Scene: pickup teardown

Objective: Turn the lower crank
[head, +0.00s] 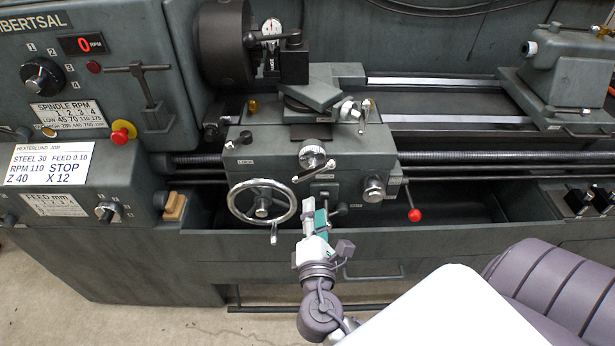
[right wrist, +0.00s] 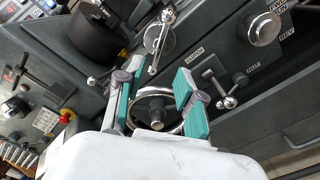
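The lathe's apron carries two cranks. The lower one is the large silver handwheel (head: 233,206), with a small handle (head: 273,235) at the bottom of its rim. Above it is the smaller cross-slide crank (head: 312,155). My right gripper (head: 314,212) is in front of the apron, just right of the handwheel, apart from its handle in the head view. In the right wrist view its green-padded fingers (right wrist: 160,72) are spread apart and empty, with the handwheel (right wrist: 151,91) seen behind and between them. The gripper body hides the wheel's lower part there. My left gripper is not in view.
A lever with a red knob (head: 414,215) and a silver knob (head: 374,187) are right of the gripper. A ball-ended lever (right wrist: 229,101) is close to the right finger. The chip tray's front edge (head: 350,242) runs below. A red stop button (head: 120,134) is at left.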

